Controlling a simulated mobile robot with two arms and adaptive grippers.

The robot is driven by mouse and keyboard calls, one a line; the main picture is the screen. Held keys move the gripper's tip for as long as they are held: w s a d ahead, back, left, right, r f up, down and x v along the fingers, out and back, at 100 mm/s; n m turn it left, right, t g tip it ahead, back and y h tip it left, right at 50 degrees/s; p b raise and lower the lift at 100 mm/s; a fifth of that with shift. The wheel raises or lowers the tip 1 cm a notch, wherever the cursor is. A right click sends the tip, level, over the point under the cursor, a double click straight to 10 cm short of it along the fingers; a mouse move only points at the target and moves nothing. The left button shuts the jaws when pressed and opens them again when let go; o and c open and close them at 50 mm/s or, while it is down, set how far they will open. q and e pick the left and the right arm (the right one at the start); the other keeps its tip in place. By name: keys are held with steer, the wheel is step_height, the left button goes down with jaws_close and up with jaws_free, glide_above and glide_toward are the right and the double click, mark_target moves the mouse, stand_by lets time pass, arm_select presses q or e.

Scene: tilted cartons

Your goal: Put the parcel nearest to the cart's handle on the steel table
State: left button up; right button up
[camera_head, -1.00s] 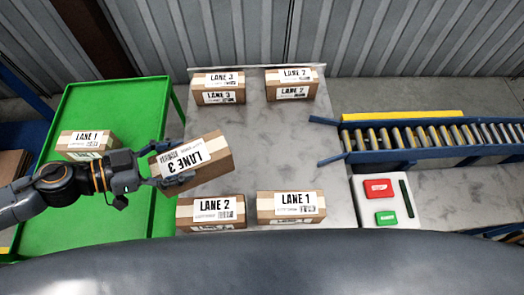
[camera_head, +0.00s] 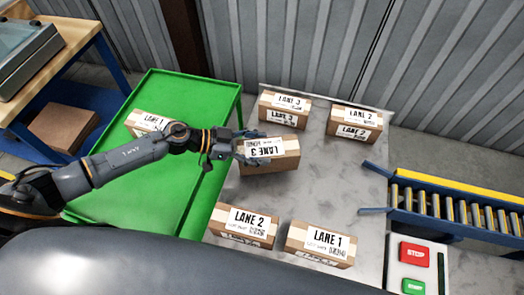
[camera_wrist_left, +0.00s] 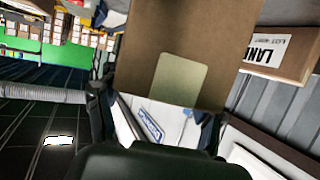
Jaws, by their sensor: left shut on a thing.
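My left gripper (camera_head: 250,148) is shut on a brown carton with a LANE 3 label (camera_head: 282,158), whose print is upside down in the head view. The carton is over the left part of the steel table (camera_head: 330,185), near the cart's edge; I cannot tell whether it touches the table top. In the left wrist view the carton (camera_wrist_left: 190,40) fills the upper middle, between the fingers. A LANE 1 parcel (camera_head: 148,122) is on the green cart (camera_head: 150,200), partly hidden by my left arm. My right gripper is not in view.
On the steel table, a LANE 3 carton (camera_head: 285,108) and a LANE 2 carton (camera_head: 355,122) stand at the back; LANE 2 (camera_head: 243,226) and LANE 1 (camera_head: 320,243) cartons stand at the front. A roller conveyor (camera_head: 450,208) and a button panel (camera_head: 416,268) are at the right. The table's middle is clear.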

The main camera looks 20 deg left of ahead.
arm_select(q)
steer(key=shift+w+d+f, duration=0.15)
steer(key=shift+w+f, duration=0.6)
steer(key=shift+f, duration=1.7)
steer(key=o, duration=1.5)
steer(key=shift+f, duration=0.1)
steer(key=shift+c, duration=0.2)
steer(key=b+v, duration=0.2)
steer(key=v, duration=1)
steer(key=shift+r, duration=0.2)
